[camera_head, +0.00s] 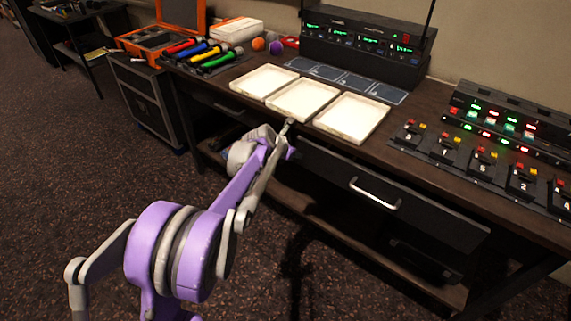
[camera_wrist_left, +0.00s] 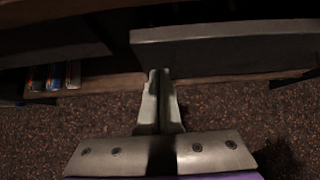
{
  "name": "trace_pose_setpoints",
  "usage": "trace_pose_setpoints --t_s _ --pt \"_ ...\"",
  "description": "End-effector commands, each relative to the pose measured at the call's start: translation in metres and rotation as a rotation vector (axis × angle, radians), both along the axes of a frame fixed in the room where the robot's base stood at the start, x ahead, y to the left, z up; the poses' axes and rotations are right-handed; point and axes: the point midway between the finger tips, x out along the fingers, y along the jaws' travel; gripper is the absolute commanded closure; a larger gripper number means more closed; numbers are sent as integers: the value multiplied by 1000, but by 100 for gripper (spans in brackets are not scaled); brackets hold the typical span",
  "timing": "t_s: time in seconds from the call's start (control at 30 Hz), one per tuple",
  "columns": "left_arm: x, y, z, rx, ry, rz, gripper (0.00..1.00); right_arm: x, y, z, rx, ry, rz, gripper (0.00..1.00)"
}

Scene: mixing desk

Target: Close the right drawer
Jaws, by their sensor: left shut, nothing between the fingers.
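The right drawer (camera_head: 390,199) is a dark front panel with a silver bar handle (camera_head: 374,193) under the desk top. It stands out from the desk front, so it looks partly open; its inside is hidden. My left gripper (camera_head: 289,125) is near the drawer's left end, by the desk edge, shut and empty. In the left wrist view the shut fingers (camera_wrist_left: 160,76) point to the lower left corner of a dark panel, likely the drawer front (camera_wrist_left: 230,52). I cannot tell whether they touch it. My right gripper is out of view.
Three white trays (camera_head: 303,99) stand on the desk above the drawer. A control panel with numbered switches (camera_head: 480,165) is at the right. Colored-handled tools (camera_head: 203,54) and an orange case (camera_head: 160,38) are at the back left. Open floor (camera_head: 60,160) lies in front of the desk.

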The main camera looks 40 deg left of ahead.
Motion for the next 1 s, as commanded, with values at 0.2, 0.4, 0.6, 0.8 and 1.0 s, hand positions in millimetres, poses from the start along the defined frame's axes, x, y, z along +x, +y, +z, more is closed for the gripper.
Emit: trace_pose_setpoints --t_s 0.2,0.4,0.6,0.8,1.0 --pt "35 -2 0 -1 0 -1 100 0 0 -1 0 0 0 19" --pt "52 -2 0 0 -1 0 100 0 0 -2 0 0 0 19" --pt "58 -2 0 0 -2 1 100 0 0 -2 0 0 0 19" --pt "59 -2 1 -1 -6 4 100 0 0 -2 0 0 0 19" --pt "59 -2 2 -2 -7 4 100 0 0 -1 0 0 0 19"
